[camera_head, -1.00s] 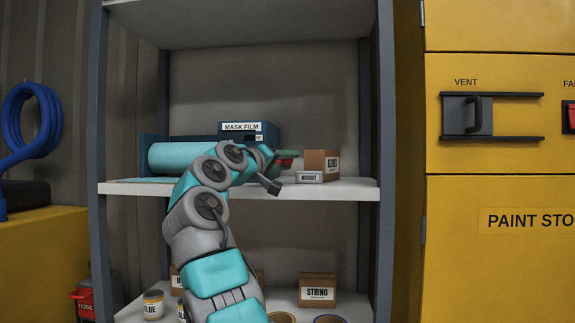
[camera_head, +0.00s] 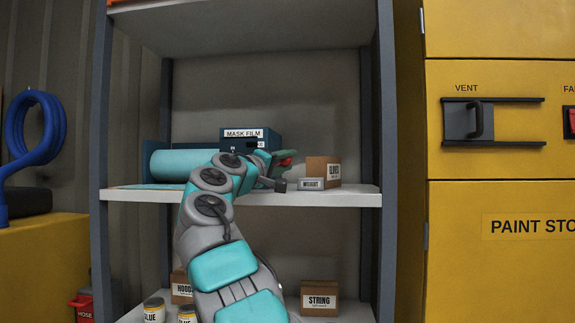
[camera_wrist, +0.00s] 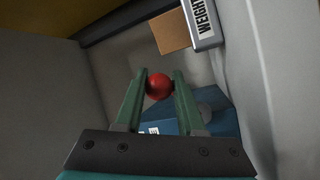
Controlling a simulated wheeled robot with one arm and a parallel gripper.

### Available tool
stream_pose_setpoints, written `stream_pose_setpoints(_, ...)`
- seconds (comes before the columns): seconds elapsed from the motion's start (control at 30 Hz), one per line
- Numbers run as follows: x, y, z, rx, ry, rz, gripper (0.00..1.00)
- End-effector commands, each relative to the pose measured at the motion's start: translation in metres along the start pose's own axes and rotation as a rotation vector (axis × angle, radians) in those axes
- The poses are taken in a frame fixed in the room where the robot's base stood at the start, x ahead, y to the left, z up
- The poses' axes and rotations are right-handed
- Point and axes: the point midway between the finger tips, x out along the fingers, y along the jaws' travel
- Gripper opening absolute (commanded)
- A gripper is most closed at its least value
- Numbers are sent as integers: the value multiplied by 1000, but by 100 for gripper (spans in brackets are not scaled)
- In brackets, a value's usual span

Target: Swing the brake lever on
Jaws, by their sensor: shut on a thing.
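The blue mask film dispenser (camera_head: 268,138) stands on the middle shelf with its pale blue roll (camera_head: 180,164) on the left. The red ball knob of the brake lever (camera_wrist: 159,86) sits between my green fingertips in the wrist view. My gripper (camera_wrist: 160,78) is shut on this knob, one finger on each side. In the head view, my gripper (camera_head: 284,163) is at the dispenser's right end, with a bit of red showing at its fingers. The lever's arm is hidden, so I cannot tell its angle. Part of the blue dispenser also shows behind the fingers in the wrist view (camera_wrist: 218,124).
A brown gloves box (camera_head: 322,168) and a grey weight block (camera_head: 311,184) stand close to the right of my gripper. The shelf's right post (camera_head: 385,150) is beyond them. A string box (camera_head: 319,297) and cans are on the lower shelf. Yellow cabinets (camera_head: 500,200) stand at right.

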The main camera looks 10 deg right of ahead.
Motion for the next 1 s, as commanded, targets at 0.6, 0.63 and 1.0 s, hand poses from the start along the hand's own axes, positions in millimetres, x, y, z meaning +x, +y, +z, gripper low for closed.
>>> stream_pose_setpoints(0.6, -6, 12, -29, -476, 187, 177, 0)
stream_pose_setpoints(0.63, -7, 12, -31, -497, 195, 185, 0)
stream_pose_setpoints(1.0, -12, 9, -44, -695, 276, 256, 0)
